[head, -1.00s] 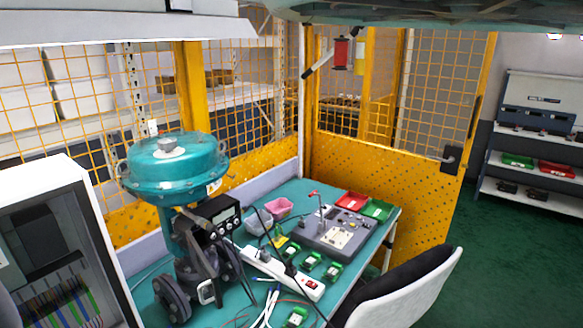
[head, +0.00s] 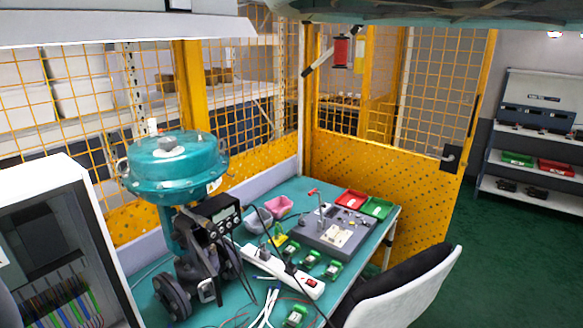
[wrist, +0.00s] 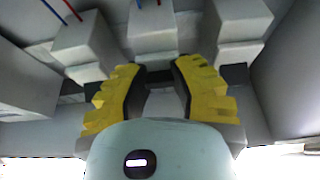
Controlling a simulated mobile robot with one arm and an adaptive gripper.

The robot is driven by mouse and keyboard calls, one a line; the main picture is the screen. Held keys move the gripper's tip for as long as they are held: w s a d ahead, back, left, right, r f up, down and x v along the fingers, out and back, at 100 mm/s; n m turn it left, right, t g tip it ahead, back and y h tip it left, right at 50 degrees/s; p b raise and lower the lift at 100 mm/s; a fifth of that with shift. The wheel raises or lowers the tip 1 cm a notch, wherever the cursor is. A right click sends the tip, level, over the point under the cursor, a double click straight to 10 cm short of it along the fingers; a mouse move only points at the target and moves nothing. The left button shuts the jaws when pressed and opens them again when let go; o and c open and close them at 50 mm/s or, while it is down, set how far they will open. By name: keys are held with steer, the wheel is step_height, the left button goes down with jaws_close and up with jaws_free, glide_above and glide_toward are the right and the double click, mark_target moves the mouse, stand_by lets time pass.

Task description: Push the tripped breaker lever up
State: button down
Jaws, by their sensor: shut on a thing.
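In the wrist view my gripper (wrist: 158,68) has yellow ribbed fingers with dark inner pads. They are shut on a pale grey block (wrist: 163,103) that shows between them. I cannot tell whether this block is the breaker lever or part of its housing. Behind it is a row of grey breaker-like bodies (wrist: 151,33) with red and blue wires at the top. A dark strip runs across behind the fingers. Which lever is tripped cannot be told. In the head view an open white cabinet (head: 38,172) with coloured wires stands at the left; my gripper does not show there.
Grey walls (wrist: 292,70) close in on both sides of my gripper in the wrist view. In the head view a green bench (head: 292,192) carries a teal valve actuator (head: 172,170), a power strip (head: 285,271) and trays. A chair (head: 405,290) stands in front.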

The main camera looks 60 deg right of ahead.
steer(key=r+g+p, duration=0.1)
steer(key=p, duration=0.2)
steer(key=shift+d+r+p, duration=0.1)
steer(key=shift+p, duration=0.2)
steer(key=g+p, duration=0.1)
steer(key=p, duration=0.1)
steer(key=g+p, duration=0.1)
steer(key=p, duration=0.2)
steer(key=shift+r+g+p, duration=0.3)
steer(key=shift+r+p, duration=0.05)
steer(key=g+p, duration=0.1)
steer(key=p, duration=0.1)
steer(key=g+p, duration=0.1)
steer(key=p, duration=0.1)
steer(key=shift+f+g, duration=0.2)
steer(key=shift+g, duration=0.1)
steer(key=g+p, duration=0.1)
steer(key=p, duration=0.1)
steer(key=shift+r+g+p, duration=0.15)
steer(key=shift+g+p, duration=0.6)
steer(key=shift+g, duration=0.15)
steer(key=shift+g+p, duration=0.35)
steer(key=shift+g, duration=0.15)
steer(key=c, duration=0.7)
jaws_free()
steer(key=shift+c, duration=0.2)
steer(key=shift+s, duration=0.1)
